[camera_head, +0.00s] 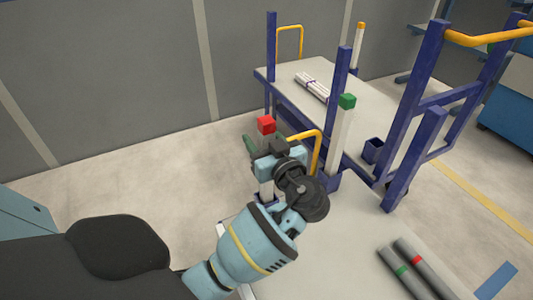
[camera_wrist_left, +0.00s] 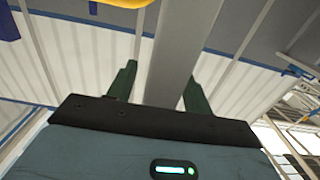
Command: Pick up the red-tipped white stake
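In the left wrist view the pale shaft (camera_wrist_left: 178,50) runs between the two dark green fingers of my left gripper (camera_wrist_left: 160,82). A gap shows between the left finger and the shaft, and the right finger is close beside it. The fingers look open around the stake. My right gripper is not in view.
A green-tipped white stake (camera_head: 344,118) and a yellow handle (camera_head: 317,150) stand just right of the gripper. A blue-posted cart (camera_head: 370,125) carries a bundle of white pipes (camera_head: 312,87). Grey pipes with green (camera_head: 402,271) and red (camera_head: 416,258) bands lie at the lower right.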

